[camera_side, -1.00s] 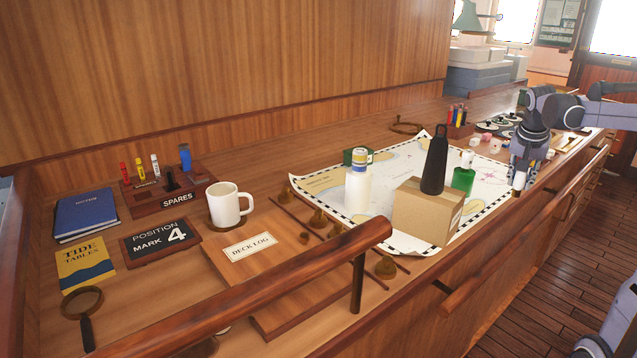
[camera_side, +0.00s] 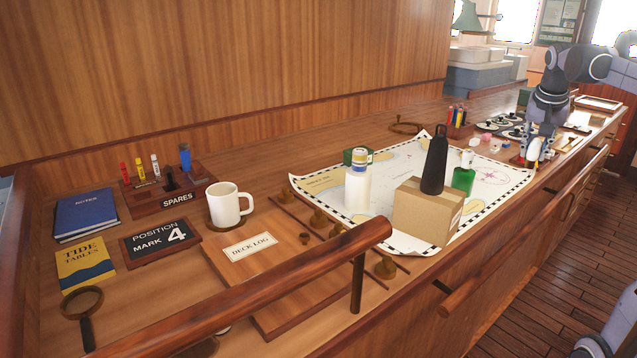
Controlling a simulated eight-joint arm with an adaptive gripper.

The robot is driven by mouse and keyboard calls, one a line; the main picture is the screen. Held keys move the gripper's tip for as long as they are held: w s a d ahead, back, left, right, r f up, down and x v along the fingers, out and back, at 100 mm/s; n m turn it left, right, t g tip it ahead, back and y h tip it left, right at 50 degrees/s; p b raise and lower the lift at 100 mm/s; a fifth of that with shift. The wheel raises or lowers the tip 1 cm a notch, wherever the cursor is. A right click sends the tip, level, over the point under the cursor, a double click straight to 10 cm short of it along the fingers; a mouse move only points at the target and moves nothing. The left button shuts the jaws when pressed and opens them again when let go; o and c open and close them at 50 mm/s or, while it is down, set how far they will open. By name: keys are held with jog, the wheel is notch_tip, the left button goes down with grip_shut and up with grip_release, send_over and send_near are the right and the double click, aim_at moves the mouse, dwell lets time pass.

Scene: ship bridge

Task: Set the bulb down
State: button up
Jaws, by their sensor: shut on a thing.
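My gripper (camera_side: 537,158) is at the right, over the counter near its front edge, just beyond the chart's far right corner. It is shut on the bulb (camera_side: 534,148), a small white rounded thing between the fingers. The fingers partly hide the bulb. At this distance I cannot tell whether the bulb touches the counter.
The chart (camera_side: 500,190) holds a cardboard box (camera_side: 425,216), a black bottle (camera_side: 434,165), a green bottle (camera_side: 463,178) and a white bottle (camera_side: 357,190). Small pale pieces (camera_side: 485,138) and dark round items (camera_side: 513,132) lie near my gripper. A wooden rail (camera_side: 290,275) crosses the foreground.

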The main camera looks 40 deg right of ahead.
jog(key=w+a+n+t+y, duration=0.1)
jog(key=w+a+n, duration=0.2)
jog(key=w+a, duration=0.4)
jog(key=w+a+n+t, duration=0.15)
jog(key=w+a, duration=0.35)
jog(key=w, duration=0.5)
jog(key=w+a+n+y, duration=0.1)
jog(key=w+a+n, duration=0.4)
jog(key=a, duration=0.9)
jog(key=w+a+n+y, duration=0.25)
jog(key=w+a, duration=0.55)
jog(key=a, duration=0.5)
jog(key=s+a+n+y, duration=0.25)
jog(key=a+n, duration=0.55)
jog(key=a, duration=2.2)
jog(key=shift+m+h, duration=0.3)
jog(key=shift+h, duration=0.1)
jog(key=a+f, duration=0.3)
jog(key=f, duration=0.1)
jog(key=s+a+f, duration=0.1)
jog(key=a+f, duration=0.6)
jog(key=f, duration=0.1)
jog(key=shift+s+a+f, duration=0.1)
jog(key=shift+s+a, duration=0.15)
jog(key=shift+f, duration=2.05)
jog(key=shift+f, duration=0.1)
